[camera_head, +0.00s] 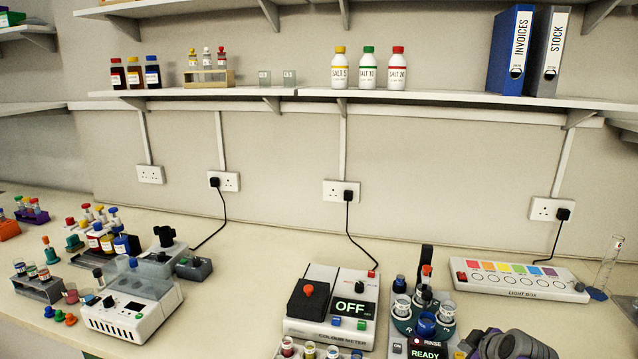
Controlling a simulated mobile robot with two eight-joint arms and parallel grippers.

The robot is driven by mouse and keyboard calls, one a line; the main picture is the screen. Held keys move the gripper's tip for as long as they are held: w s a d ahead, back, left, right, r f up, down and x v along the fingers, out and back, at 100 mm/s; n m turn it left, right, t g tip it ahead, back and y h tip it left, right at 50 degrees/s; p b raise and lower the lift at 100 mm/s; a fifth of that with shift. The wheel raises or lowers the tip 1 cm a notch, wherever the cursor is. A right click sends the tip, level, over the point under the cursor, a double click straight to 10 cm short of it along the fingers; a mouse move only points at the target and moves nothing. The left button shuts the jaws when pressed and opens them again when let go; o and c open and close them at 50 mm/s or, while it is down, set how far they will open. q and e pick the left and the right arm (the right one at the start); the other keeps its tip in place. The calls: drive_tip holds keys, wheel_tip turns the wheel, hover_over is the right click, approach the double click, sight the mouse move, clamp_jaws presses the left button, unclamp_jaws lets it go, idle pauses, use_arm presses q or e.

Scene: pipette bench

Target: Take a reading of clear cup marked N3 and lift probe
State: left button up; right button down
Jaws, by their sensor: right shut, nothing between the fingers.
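A rinse station (401,322) with a dark green round holder stands on the bench right of centre, its display reading READY. Several small cups sit in the holder, including a clear one (446,311) at its right; I cannot read N3 on any of them. A black upright post with an orange-red top (427,271) rises from the holder and may be the probe; I cannot tell whether it is raised or lowered. My right gripper (470,346) is shut and empty at the bottom edge, just right of the station's display. My left gripper is not in view.
A colour meter (325,328) reading OFF stands just left of the station, with small coloured-capped vials in front. A light box (515,278) and a glass cylinder (607,265) are at the right. Two clear cups (289,77) are on the shelf. Bench between left white machine (130,310) and meter is clear.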

drive_tip(key=shift+f, duration=0.1)
idle(0.4)
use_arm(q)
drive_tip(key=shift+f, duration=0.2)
use_arm(e)
drive_tip(key=shift+f, duration=0.4)
use_arm(q)
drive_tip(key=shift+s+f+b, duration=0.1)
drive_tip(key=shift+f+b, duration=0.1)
drive_tip(key=shift+b, duration=0.2)
use_arm(e)
drive_tip(key=shift+f, duration=0.45)
drive_tip(key=shift+r, duration=0.1)
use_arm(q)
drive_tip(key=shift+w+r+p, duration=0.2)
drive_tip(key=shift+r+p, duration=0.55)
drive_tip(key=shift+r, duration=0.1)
use_arm(e)
drive_tip(key=shift+r, duration=0.85)
